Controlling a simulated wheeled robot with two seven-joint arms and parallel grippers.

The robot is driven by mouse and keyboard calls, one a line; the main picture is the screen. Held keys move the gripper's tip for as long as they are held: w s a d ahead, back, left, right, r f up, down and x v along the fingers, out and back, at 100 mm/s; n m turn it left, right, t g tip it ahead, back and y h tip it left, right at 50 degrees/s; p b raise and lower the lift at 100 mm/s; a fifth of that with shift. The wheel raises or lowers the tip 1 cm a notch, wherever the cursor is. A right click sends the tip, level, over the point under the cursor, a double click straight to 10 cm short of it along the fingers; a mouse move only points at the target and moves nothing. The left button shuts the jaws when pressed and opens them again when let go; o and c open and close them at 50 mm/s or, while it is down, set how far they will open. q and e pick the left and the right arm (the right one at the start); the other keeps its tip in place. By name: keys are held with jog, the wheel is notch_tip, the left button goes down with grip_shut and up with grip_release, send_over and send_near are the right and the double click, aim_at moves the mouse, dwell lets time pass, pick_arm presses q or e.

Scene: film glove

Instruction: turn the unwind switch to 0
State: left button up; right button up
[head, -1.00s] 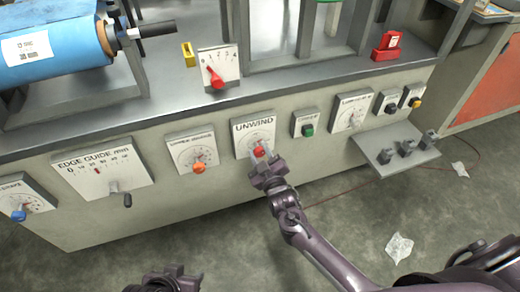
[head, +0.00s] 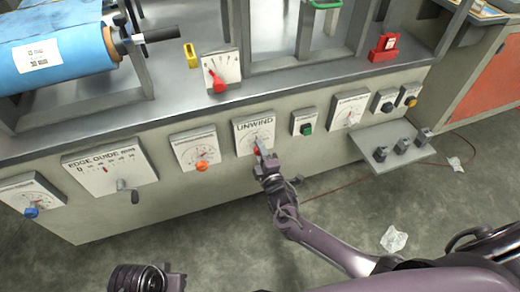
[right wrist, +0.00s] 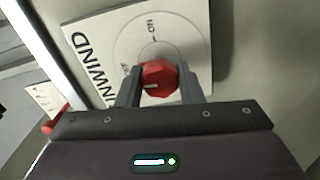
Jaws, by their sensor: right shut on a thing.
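The unwind switch is a red knob (right wrist: 158,76) on a white plate (head: 254,128) marked UNWIND, on the front of the machine. My right gripper (head: 260,152) reaches it from below and is shut on the knob, one finger on each side. In the right wrist view, the right gripper (right wrist: 157,88) covers the lower part of the plate. A white pointer mark on the knob faces left in that view. The word ON stands above the knob; other dial marks are partly hidden. My left gripper (head: 147,278) is at the bottom edge, away from the panel; its fingers are unclear.
An orange knob (head: 201,165) is on the plate to the left, and a green button (head: 306,129) is to the right. A red lever switch (head: 219,83) stands above. A grey shelf (head: 385,150) juts out at right. The floor in front is mostly clear.

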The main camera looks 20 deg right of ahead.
pick_arm(q)
jog(key=shift+s+a+r, duration=0.15)
jog(key=shift+a, duration=0.05)
pick_arm(e)
jog(key=shift+n, duration=0.7)
pick_arm(q)
jog(key=shift+a+g, duration=0.2)
jog(key=shift+g, duration=0.1)
pick_arm(e)
jog(key=o, duration=1)
jog(key=shift+c, duration=0.2)
pick_arm(q)
jog(key=shift+a+f+y+p, duration=0.2)
jog(key=shift+f+p, duration=0.35)
jog(key=shift+f, duration=0.2)
jog(key=shift+a+f+y+p, duration=0.1)
jog(key=shift+a+f+p, duration=0.1)
jog(key=shift+f+p, duration=0.45)
pick_arm(e)
jog(key=s, duration=0.7)
jog(key=shift+s, duration=0.4)
